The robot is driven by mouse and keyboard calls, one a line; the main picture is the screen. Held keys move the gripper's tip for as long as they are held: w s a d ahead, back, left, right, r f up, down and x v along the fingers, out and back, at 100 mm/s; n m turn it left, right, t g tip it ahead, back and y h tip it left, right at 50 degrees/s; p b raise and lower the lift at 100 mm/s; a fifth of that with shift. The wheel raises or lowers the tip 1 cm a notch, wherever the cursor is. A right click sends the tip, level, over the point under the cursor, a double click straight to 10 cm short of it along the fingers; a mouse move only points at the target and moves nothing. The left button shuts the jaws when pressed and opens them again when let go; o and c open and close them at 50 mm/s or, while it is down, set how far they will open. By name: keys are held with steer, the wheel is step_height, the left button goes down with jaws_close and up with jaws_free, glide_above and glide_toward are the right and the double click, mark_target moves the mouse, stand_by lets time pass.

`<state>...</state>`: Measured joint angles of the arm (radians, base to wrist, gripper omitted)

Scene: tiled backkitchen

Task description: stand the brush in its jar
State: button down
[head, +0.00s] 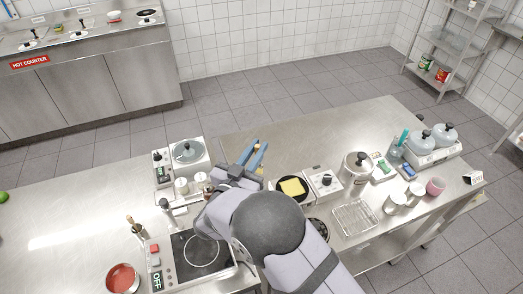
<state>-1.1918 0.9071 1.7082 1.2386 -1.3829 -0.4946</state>
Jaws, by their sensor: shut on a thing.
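My gripper (257,153), with blue fingers, is at the middle of the head view, over the back part of the steel counter. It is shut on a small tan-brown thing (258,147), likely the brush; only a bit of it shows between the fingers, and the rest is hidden. A pale blue jar-like container (396,151) with a teal thing in it stands at the right, well apart from my gripper. I cannot tell whether it is the brush's jar.
A wire rack (355,218), a steel pot (358,166) and a red bowl (122,278) also stand on the counter. The counter behind the pan is clear.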

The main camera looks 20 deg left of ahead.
steer(key=shift+f, duration=0.15)
step_height(320, 180, down, 11)
steer(key=b, duration=0.8)
stand_by(0.5)
steer(key=c, duration=1.7)
jaws_free()
steer(key=shift+o, duration=0.2)
steer(key=shift+s, duration=0.1)
